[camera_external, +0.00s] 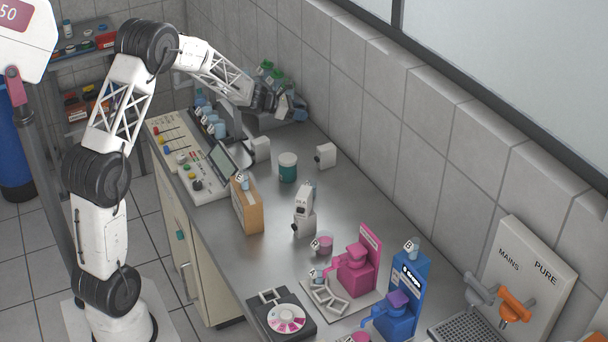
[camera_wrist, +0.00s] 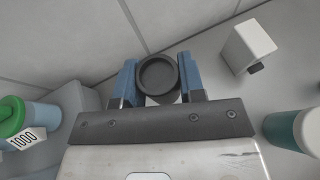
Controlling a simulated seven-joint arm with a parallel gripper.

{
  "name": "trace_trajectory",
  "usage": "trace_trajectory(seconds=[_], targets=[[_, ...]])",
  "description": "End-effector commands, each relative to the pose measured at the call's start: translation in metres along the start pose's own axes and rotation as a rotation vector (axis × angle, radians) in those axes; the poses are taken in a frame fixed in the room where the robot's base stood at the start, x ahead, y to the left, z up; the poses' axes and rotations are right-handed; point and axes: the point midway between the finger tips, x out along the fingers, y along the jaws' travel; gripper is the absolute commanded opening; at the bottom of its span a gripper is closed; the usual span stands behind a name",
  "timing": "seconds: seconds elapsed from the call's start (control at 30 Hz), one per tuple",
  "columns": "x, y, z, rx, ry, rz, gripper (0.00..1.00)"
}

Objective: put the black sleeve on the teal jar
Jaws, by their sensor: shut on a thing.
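The teal jar (camera_external: 287,172), with a white upper part, stands upright on the metal bench in the external view. It also shows at the right edge of the wrist view (camera_wrist: 291,130), partly cut off. My gripper (camera_wrist: 158,80) is shut on the black sleeve (camera_wrist: 158,98), a short dark ring held between its two blue fingers. In the external view my gripper (camera_external: 288,106) is near the back wall, above and behind the jar. The sleeve cannot be made out clearly there. The jar and the sleeve are apart.
A white block with a black knob (camera_external: 326,155) stands right of the jar. Green-capped bottles (camera_external: 268,73) are beside my wrist. A control panel (camera_external: 187,155) and a cardboard box (camera_external: 246,205) lie left and in front. Bench around the jar is mostly clear.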

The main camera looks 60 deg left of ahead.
Motion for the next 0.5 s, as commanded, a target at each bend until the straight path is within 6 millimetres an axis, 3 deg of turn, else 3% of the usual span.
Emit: trace_trajectory(seconds=[0.27, 0.5], targets=[[-0.033, -0.050, -0.001, 0.058, 0.003, -0.100, 0.14], [-0.071, -0.108, -0.007, 0.115, 0.004, -0.219, 0.14]])
